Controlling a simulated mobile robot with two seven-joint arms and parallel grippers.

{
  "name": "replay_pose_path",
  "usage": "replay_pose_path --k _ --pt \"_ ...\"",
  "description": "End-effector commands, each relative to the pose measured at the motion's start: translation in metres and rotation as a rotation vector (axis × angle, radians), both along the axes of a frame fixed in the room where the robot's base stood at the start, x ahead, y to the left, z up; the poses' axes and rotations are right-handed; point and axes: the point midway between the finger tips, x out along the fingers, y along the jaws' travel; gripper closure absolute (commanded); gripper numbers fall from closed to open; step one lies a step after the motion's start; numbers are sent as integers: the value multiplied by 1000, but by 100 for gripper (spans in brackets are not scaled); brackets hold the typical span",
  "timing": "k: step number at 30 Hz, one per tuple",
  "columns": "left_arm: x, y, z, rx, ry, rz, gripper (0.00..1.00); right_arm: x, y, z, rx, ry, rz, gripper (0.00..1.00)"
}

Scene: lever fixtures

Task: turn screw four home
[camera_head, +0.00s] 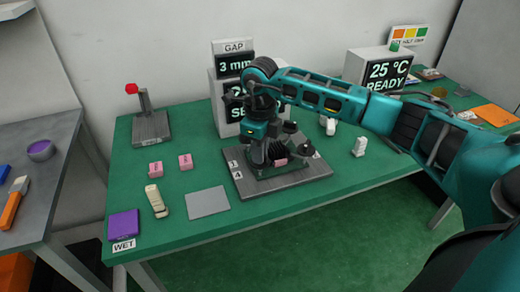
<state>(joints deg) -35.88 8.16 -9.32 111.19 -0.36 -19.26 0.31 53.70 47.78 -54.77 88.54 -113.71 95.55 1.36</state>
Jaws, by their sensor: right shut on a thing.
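The fixture is a grey base plate (310,171) on the green table, with small white number labels at its corners. Dark round knobs (290,127) stand on its far side, and a pink block (281,162) shows near its middle. My right gripper (262,160) points down over the left part of the plate and is shut on a part of the fixture, apparently a screw. The gripper hides most of that part, and I cannot read its number. My left gripper is not in view.
Behind the fixture stand a "GAP 3 mm" display (234,58) and a "25 °C READY" box (385,72). Two pink blocks (186,161), a cream object (156,200), a grey pad (208,202) and a purple pad (124,224) lie left. A red-tipped lever stand (152,127) is at back left.

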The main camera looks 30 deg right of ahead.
Motion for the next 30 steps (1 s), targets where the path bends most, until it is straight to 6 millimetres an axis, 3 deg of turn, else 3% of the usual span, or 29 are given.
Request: replay_pose_path --k 9,10,18,26,30 --pt "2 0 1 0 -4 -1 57 0 0 1 0 -1 -7 100" --pt "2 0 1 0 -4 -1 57 0 0 1 0 -1 -7 86" --pt "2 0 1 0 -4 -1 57 0 0 0 1 -1 -5 62" --pt "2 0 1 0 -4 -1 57 0 0 2 0 -1 -4 62" --pt "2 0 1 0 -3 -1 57 1 0 17 0 -4 -4 62"
